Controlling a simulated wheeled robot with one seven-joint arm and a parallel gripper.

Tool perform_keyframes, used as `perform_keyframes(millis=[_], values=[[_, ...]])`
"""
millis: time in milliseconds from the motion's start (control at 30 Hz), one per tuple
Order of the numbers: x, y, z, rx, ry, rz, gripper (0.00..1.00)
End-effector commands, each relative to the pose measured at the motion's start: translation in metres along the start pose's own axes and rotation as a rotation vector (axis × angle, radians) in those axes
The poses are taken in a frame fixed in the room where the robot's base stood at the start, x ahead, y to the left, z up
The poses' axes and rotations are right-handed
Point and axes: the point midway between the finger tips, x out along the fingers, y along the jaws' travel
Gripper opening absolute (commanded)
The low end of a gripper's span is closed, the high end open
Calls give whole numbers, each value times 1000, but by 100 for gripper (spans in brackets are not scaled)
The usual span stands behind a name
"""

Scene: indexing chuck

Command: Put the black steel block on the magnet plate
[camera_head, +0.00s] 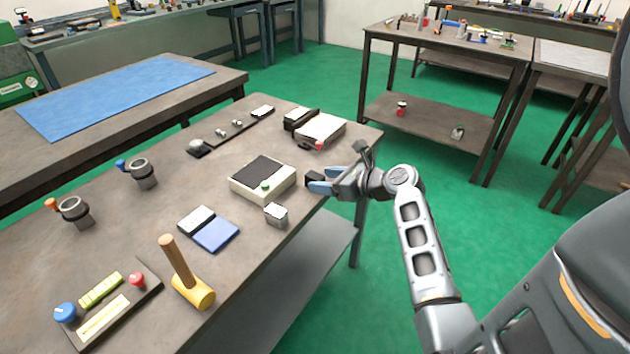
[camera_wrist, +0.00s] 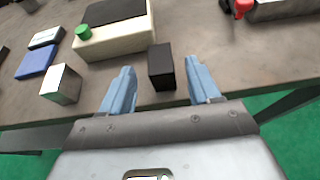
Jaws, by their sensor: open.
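The black steel block (camera_head: 313,179) stands on the table near its right edge; it also shows in the wrist view (camera_wrist: 160,66). My gripper (camera_head: 322,184) is open, and in the wrist view its two blue fingers (camera_wrist: 160,78) lie to either side of the block with gaps between. The fingers partly hide the block in the head view. The magnet plate appears to be the cream box (camera_head: 245,191) with a dark top and a green knob, just left of the block; it also shows in the wrist view (camera_wrist: 118,39). Its top is empty.
A silver block (camera_head: 276,216) stands in front of the cream box. A white device with a red knob (camera_head: 320,128) stands behind. Green floor is open beyond the table's right edge.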

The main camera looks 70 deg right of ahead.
Motion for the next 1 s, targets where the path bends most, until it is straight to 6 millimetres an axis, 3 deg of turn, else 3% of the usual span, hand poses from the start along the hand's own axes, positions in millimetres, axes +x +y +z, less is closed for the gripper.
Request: perform_keyframes(millis=[233, 567, 1000], values=[[34, -2, 1, -1, 1, 1, 62], [40, -2, 1, -2, 1, -2, 61], [40, -2, 1, -2, 1, -1, 19]])
